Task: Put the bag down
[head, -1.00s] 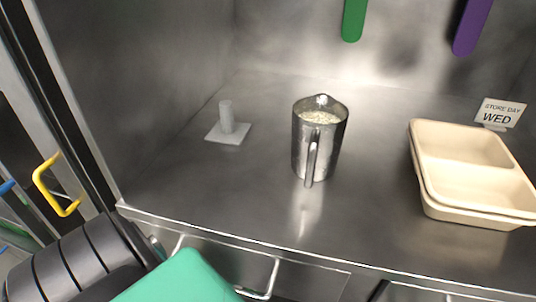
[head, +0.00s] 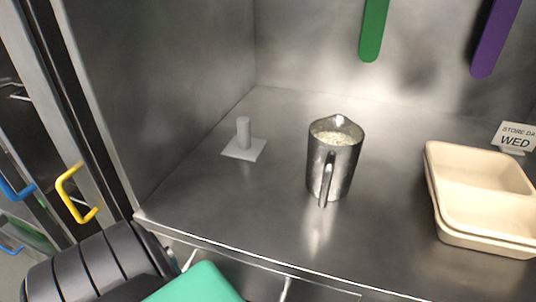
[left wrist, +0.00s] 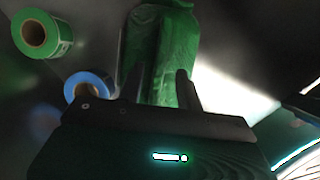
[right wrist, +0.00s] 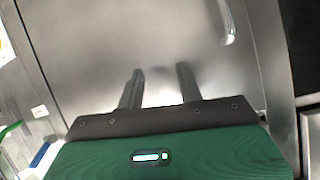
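A green bag (left wrist: 170,35) shows in the left wrist view, crumpled and glossy. My left gripper (left wrist: 160,80) has its two fingers on either side of the bag's near end and appears to hold it. The bag does not show clearly in the head view, and what lies under it is dark. My right gripper (right wrist: 160,75) is open and empty in front of a plain steel surface.
On the steel counter (head: 270,220) stand a metal jug (head: 332,170) of rice, a grey post on a square base (head: 243,145) and beige trays (head: 480,195) by a WED sign (head: 515,138). Green (left wrist: 42,36) and blue (left wrist: 88,86) tape rolls show in the left wrist view.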

